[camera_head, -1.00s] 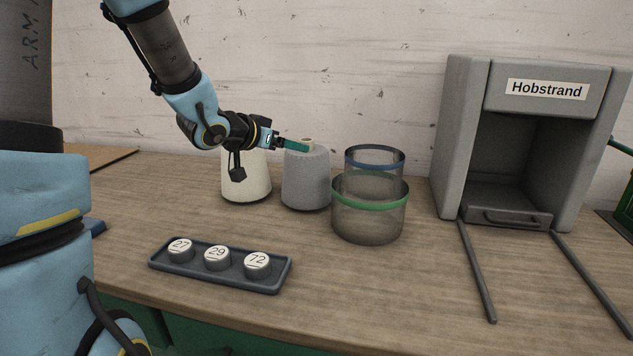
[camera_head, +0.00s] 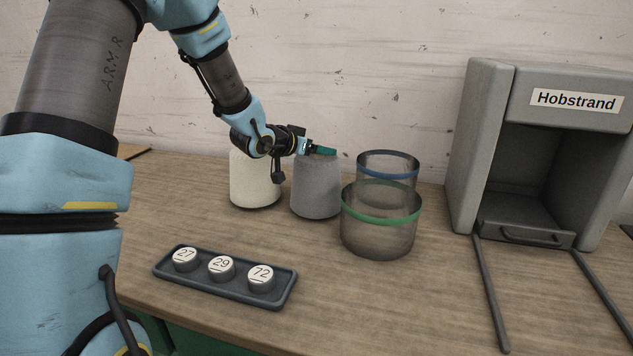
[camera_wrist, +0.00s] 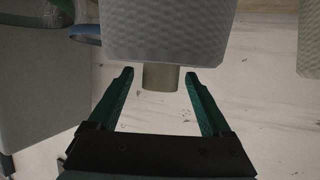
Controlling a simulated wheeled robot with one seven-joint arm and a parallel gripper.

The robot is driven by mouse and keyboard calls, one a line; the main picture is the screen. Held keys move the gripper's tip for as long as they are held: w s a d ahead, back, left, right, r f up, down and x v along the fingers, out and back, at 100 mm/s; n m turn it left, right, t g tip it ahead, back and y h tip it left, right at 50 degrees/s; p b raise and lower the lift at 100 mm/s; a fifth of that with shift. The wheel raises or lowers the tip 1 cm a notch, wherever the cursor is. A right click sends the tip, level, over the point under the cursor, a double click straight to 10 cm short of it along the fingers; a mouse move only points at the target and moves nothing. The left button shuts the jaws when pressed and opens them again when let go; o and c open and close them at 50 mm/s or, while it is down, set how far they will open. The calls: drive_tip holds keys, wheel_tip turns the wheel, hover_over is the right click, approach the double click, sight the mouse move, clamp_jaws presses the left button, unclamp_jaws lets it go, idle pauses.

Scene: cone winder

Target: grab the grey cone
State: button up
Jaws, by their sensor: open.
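The grey cone (camera_head: 316,188) stands upright on the table, between the cream cone (camera_head: 255,182) and the mesh bins. My gripper (camera_head: 328,151) is at its top in the head view and hides the tube end there. In the wrist view my gripper (camera_wrist: 160,75) is open, with one green finger on each side of the cone's tan tube end. The grey cone (camera_wrist: 165,30) fills the top middle of that view, with gaps between tube and both fingers. No finger contact shows.
A green-rimmed mesh bin (camera_head: 380,238) and a blue-rimmed mesh bin (camera_head: 388,160) stand close on the right. A tray (camera_head: 278,291) with several numbered round pieces lies in front. The grey Hobstrand housing (camera_head: 485,150) stands far right, with two rails.

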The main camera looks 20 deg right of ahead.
clamp_jaws()
idle(0.7)
idle(0.6)
drive_tip(key=shift+r, duration=0.15)
